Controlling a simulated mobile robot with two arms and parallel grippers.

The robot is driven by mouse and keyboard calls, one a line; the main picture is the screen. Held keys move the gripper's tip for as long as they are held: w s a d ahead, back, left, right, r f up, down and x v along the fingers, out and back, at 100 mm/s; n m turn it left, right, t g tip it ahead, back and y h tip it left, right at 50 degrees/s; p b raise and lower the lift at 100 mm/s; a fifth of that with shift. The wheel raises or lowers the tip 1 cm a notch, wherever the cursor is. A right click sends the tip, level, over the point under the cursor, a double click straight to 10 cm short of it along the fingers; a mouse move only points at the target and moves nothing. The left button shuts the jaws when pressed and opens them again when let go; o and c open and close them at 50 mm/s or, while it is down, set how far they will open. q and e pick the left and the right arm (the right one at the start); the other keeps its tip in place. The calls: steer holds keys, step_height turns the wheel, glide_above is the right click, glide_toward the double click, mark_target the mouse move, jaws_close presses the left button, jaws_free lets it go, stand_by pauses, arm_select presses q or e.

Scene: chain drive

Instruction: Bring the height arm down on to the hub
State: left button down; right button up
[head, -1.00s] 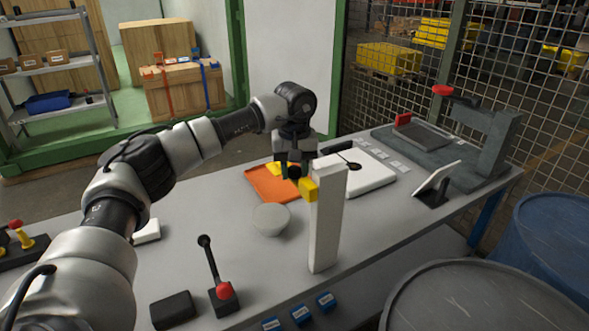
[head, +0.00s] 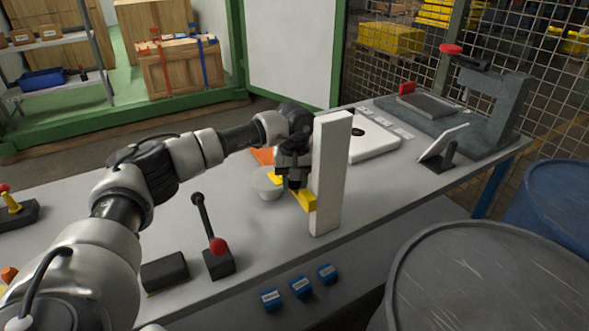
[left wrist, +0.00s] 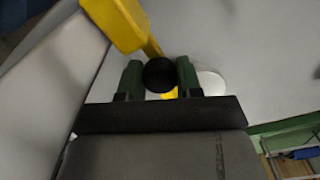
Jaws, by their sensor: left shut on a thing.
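The yellow height arm (head: 306,201) sits on a tall white upright post (head: 333,165), in the lower half of it. My left gripper (head: 292,180) is at the arm, left of the post. In the left wrist view its green fingers are shut on a round black knob (left wrist: 159,75) by the yellow arm (left wrist: 118,24). A pale grey round piece (head: 262,184), which looks like the hub, stands just left of the gripper. The arm's yellow tip (head: 274,177) shows at its right rim. I cannot tell whether they touch. My right gripper is not in view.
A white board (head: 372,142), a tablet on a stand (head: 442,142) and a grey press (head: 505,98) are at the right. Blue labelled blocks (head: 300,287) are near the front.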

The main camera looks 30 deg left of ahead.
mark_target(294, 192)
arm_select(q)
steer(key=shift+f+b, duration=0.65)
steer(key=shift+f, duration=1.35)
steer(key=c, duration=0.7)
jaws_free()
steer(key=shift+c, duration=0.2)
steer(key=shift+r, duration=0.15)
step_height(294, 192, up, 10)
steer(key=shift+f, duration=0.2)
steer(key=shift+r+b, duration=0.3)
steer(key=shift+r, duration=0.2)
